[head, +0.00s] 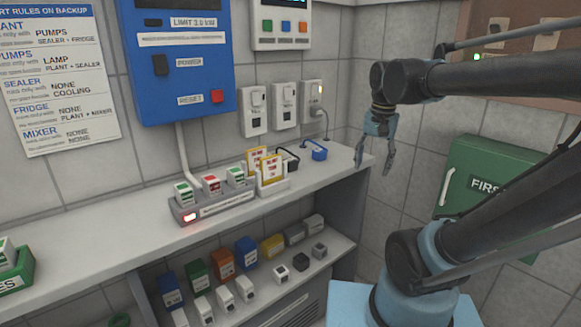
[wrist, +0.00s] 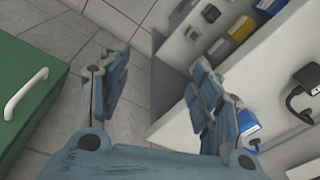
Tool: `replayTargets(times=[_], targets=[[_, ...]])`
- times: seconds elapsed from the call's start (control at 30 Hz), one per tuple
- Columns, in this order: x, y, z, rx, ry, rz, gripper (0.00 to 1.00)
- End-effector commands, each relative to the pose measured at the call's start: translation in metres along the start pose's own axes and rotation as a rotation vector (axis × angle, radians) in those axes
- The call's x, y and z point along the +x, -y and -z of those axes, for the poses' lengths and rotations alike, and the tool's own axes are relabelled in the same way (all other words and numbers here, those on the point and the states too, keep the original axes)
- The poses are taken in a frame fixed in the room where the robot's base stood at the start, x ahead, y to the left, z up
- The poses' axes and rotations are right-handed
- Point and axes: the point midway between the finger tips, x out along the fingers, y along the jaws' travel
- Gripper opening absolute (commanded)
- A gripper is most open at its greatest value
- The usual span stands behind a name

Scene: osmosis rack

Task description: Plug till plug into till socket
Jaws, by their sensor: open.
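My gripper (head: 373,166) hangs open and empty in the head view, in front of the right end of the counter shelf. No label legibly says till, so I cannot tell which plug or socket is the till's. A power strip (head: 222,208) on the counter holds several white plugs with red or green marks. Three wall outlets hang above; the right outlet (head: 313,96) has a cord at its lower side. A blue looped piece (head: 319,151) and a black looped piece (head: 287,161) lie on the counter.
Yellow-framed cards (head: 269,171) stand beside the strip. The lower shelf holds coloured blocks (head: 223,264) and small white and dark cubes (head: 281,273). A blue power box (head: 180,55) hangs above. A green first-aid box (head: 492,185) is at right.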

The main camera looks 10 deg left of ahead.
Motion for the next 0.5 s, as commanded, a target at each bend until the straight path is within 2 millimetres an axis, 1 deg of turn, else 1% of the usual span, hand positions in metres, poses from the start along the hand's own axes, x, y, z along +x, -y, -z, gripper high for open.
replayTargets(times=[0.03, 0.17, 0.2, 0.23, 0.4, 0.5], targets=[[-0.014, 0.022, 0.006, 0.02, 0.01, -0.002, 0.58], [-0.043, 0.074, 0.016, 0.106, 0.033, -0.011, 0.58], [-0.051, 0.091, 0.018, 0.132, 0.04, -0.016, 0.58], [-0.057, 0.103, 0.019, 0.153, 0.044, -0.02, 0.58], [-0.086, 0.176, 0.016, 0.263, 0.065, -0.044, 0.58], [-0.099, 0.213, 0.009, 0.321, 0.071, -0.057, 0.58]])
